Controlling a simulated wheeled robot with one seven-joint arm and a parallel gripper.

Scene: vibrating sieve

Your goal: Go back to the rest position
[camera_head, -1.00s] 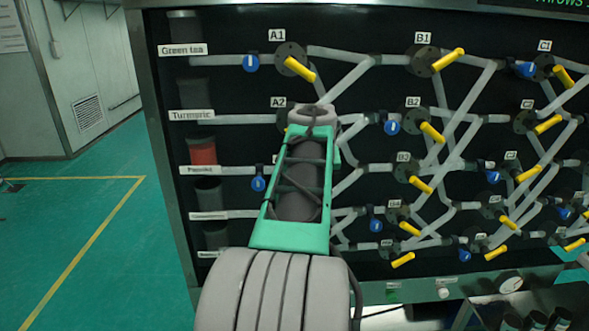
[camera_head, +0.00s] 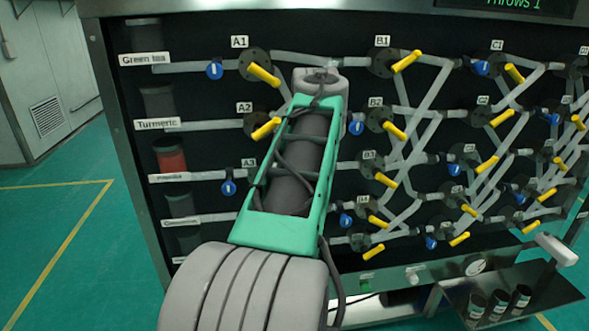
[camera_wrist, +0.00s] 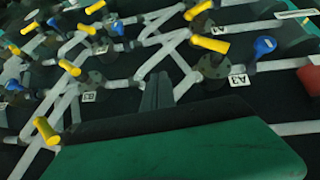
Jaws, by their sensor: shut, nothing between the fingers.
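My gripper (camera_wrist: 158,88) shows in the wrist view as dark grey fingers, closed together and empty, in front of the pipe panel. In the head view my arm rises in front of the panel's left part and hides the gripper behind it. The black panel (camera_head: 225,95) has rows of grey pipes joined by valves with yellow handles. The A1 handle (camera_head: 263,75) and A2 handle (camera_head: 266,128) tilt to the left of my arm. The A3 valve is hidden behind the arm, but its label (camera_wrist: 239,80) shows in the wrist view.
Labelled tubes, including a red one (camera_head: 171,161), line the panel's left side. Blue valves (camera_head: 215,70) sit on the pipes. A shelf (camera_head: 540,292) with dark cups (camera_head: 499,303) juts out at lower right. Open green floor (camera_head: 45,230) lies to the left.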

